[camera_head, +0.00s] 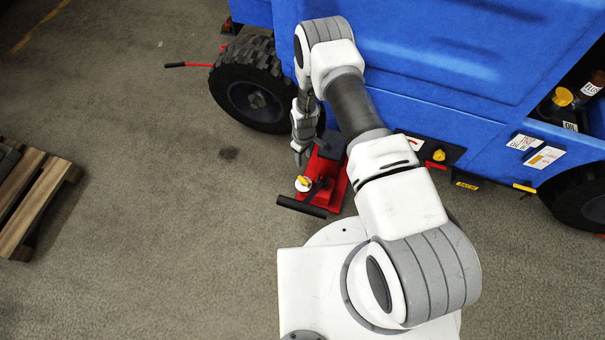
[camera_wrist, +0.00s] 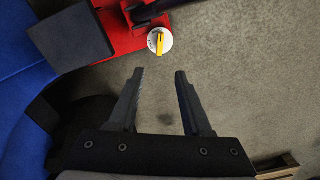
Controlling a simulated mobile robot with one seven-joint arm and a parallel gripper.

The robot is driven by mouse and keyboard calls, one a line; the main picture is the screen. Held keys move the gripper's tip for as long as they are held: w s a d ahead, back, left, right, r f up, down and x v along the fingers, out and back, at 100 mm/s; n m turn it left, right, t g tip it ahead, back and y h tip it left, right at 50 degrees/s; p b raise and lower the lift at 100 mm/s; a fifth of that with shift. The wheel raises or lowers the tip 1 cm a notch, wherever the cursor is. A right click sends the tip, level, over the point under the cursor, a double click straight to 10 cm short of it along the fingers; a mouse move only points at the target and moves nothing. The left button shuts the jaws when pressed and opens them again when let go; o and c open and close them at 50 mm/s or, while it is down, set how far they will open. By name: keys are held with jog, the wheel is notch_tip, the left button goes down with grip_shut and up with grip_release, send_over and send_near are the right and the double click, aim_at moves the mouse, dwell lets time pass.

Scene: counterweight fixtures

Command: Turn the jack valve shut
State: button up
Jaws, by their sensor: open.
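The red jack (camera_head: 335,193) stands on the floor beside the blue machine, with a dark handle bar at its near end. Its valve is a white round dial with a yellow lever (camera_head: 303,183) at the jack's left side. In the wrist view the valve (camera_wrist: 160,40) shows at the top centre, its yellow lever pointing nearly up and down in the picture. My gripper (camera_head: 299,158) is just beyond the valve in the head view. In the wrist view my gripper (camera_wrist: 160,74) is open and empty, with the valve ahead of the fingertips and apart from them.
The blue machine (camera_head: 430,60) with a black wheel (camera_head: 255,88) stands behind my arm. A red and black bar (camera_head: 190,65) sticks out left of the wheel. A wooden pallet (camera_head: 32,205) lies at the far left. The floor between pallet and jack is clear.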

aim_at(304, 180)
notch_tip(304, 180, down, 17)
jog(key=b, duration=0.6)
jog(key=shift+f+b, duration=0.1)
jog(key=shift+b, duration=0.25)
grip_shut()
